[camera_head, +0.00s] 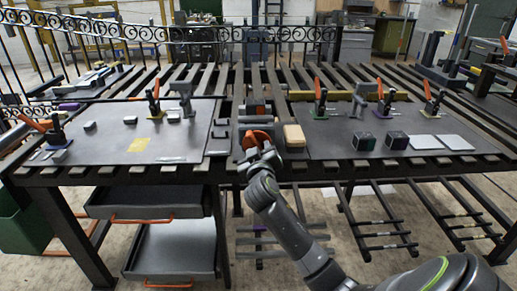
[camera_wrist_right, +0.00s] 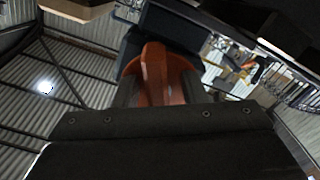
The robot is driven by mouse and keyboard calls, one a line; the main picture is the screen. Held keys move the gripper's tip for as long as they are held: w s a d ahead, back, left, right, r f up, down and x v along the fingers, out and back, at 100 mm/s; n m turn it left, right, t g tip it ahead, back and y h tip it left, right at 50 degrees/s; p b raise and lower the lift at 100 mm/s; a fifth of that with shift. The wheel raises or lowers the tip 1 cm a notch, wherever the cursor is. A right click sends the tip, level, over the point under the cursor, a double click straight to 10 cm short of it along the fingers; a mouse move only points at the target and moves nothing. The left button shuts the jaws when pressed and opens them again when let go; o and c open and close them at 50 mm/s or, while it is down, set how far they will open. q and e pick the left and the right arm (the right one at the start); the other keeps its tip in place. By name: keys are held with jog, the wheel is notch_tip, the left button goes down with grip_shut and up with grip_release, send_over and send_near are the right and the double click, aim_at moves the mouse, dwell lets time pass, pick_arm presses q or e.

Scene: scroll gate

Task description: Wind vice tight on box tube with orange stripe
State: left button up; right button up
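An orange vice handwheel (camera_head: 257,138) faces me at the front edge of the bench, in the middle gap between two dark plates. My right gripper (camera_head: 262,154) is right at the wheel. In the right wrist view, my two fingers (camera_wrist_right: 160,92) stand on either side of an orange bar of the wheel (camera_wrist_right: 154,70); whether they press on it is not clear. A dark block with an orange-red face (camera_head: 256,110) sits just behind the wheel; I cannot tell whether it is the striped box tube. The vice jaws are largely hidden. My left gripper is out of view.
A tan block (camera_head: 294,135) sits close to the right of the wheel. Orange-handled toggle clamps (camera_head: 320,98) stand on the right plate (camera_head: 340,142), with two dark cubes (camera_head: 397,140) near its front. Drawers with orange handles (camera_head: 143,217) hang below left.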

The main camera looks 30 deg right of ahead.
jog(key=b+v, duration=0.1)
jog(key=v, duration=1.6)
jog(key=shift+s, duration=0.25)
